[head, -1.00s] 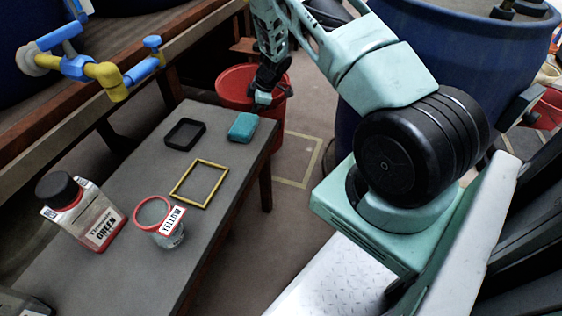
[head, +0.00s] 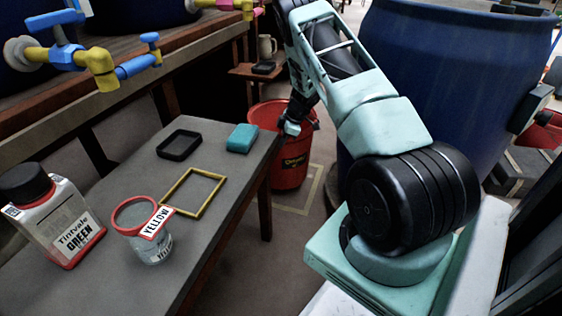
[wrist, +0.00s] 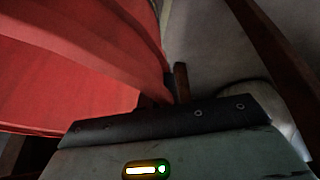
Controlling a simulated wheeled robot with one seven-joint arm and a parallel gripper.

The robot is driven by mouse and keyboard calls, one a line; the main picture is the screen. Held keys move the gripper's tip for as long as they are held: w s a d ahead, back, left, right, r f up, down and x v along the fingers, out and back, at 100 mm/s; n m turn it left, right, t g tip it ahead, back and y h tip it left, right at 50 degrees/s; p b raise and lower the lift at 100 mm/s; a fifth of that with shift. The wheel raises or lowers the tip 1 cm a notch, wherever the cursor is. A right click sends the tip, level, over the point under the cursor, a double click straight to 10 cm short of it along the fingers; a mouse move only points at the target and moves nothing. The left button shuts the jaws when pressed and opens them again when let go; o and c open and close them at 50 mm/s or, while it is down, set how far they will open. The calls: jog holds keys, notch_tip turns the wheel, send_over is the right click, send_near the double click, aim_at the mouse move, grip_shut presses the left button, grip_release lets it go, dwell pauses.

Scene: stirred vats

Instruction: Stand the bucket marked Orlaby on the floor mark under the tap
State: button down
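A red bucket (head: 287,172) with small yellowish lettering, too small to read surely, is beyond the table's right end. My gripper (head: 293,127) is at the bucket's near rim and appears shut on it. In the wrist view the red bucket wall (wrist: 85,60) fills the upper left, close against a finger; the other finger is hidden. A pale yellow square floor mark (head: 297,211) shows beside and in front of the bucket's lower part. I cannot tell whether the bucket touches the floor. A pink tap (head: 238,5) is at the top, beyond the bench.
A big blue vat (head: 440,75) stands right. A yellow-blue tap (head: 100,65) is upper left.

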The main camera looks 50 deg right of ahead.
aim_at(281, 153)
notch_tip(281, 153, down, 5)
jog(key=shift+w+b, duration=0.1)
jog(key=shift+b, duration=1.15)
jog(key=shift+r, duration=0.15)
jog(key=c, duration=1.6)
grip_release()
jog(key=p+v, duration=0.6)
jog(key=v, duration=0.6)
jog(key=shift+a, duration=0.1)
